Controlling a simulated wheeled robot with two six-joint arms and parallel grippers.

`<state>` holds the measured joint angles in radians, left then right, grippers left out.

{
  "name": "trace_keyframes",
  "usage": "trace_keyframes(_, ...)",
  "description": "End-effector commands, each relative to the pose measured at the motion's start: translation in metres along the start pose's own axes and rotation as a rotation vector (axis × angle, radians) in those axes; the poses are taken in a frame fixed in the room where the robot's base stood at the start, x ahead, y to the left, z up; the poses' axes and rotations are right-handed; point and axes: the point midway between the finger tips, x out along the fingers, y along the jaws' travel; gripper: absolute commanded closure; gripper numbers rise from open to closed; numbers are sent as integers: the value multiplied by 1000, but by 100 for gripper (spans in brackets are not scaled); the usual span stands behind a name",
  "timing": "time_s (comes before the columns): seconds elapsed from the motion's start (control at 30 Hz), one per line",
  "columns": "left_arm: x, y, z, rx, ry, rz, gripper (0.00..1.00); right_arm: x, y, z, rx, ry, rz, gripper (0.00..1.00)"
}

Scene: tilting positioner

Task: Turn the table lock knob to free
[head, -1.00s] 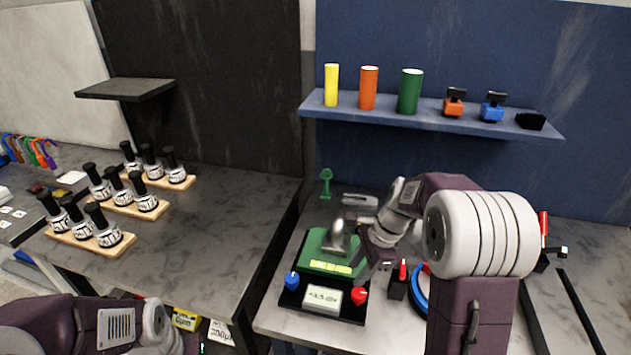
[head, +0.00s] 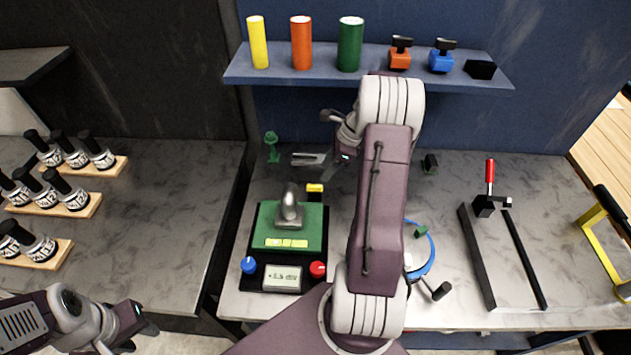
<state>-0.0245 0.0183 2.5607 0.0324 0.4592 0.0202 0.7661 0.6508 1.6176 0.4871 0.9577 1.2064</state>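The positioner has a green table (head: 311,225) on a black base (head: 256,275), with a grey metal part (head: 289,208) on top. A blue knob (head: 249,265) sits at the base's front left and a red knob (head: 318,269) at its front right. I cannot tell which is the table lock. A yellow piece (head: 315,189) shows behind the table. My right gripper (head: 337,169) is above the bench behind the positioner, apart from both knobs; its fingers are too dark and small to read. My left gripper (head: 146,328) is low at the left, away from the positioner; its opening is unclear.
A small display (head: 283,278) sits between the knobs. A green stand (head: 271,146) and a grey forked item (head: 308,158) lie behind. My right arm partly hides a blue ring (head: 428,254). A red-handled clamp (head: 490,190) and dark rails are right. A shelf (head: 375,67) hangs above.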

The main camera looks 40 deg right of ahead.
Motion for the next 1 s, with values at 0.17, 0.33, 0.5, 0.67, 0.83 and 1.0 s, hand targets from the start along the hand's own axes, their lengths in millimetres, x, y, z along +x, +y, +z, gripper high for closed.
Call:
trace_keyframes(0.17, -5, 0, -1, 0, 1, 0, 64, 37, 2, 0, 0, 1, 9, 64)
trace_keyframes(0.33, -9, 0, -1, 0, 1, 0, 64, 68, 2, 1, -1, 1, 5, 64)
trace_keyframes(0.5, -10, 0, -1, 0, 1, 0, 64, 81, 1, 0, -2, 1, 3, 64)
trace_keyframes(0.67, -9, 0, -1, 0, 1, 0, 64, 82, 1, 0, -2, 1, 2, 64)
trace_keyframes(0.83, -9, 0, -1, 0, 1, 0, 64, 82, 1, 0, -2, 1, 2, 91)
trace_keyframes(1.0, -9, 0, -1, 0, 0, 0, 64, 82, 1, 0, -2, 1, 1, 100)
